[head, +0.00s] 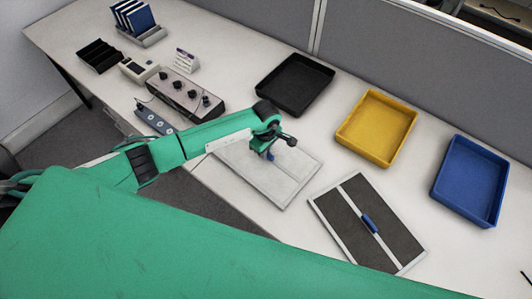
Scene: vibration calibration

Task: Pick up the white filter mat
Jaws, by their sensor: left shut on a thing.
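The white filter mat (284,188) is a pale framed panel on the table, in the middle of the head view. My left gripper (269,153) is over its middle and shut on its small blue handle. My left arm hides the mat's upper left part. I cannot tell whether the mat lies flat on the table or is slightly raised. My right gripper is not in view.
A dark grey filter mat (350,222) with a blue handle lies just right of the white one. Black (270,87), yellow (349,136) and blue (447,197) trays stand behind and to the right. A control box (178,98) with knobs stands at left.

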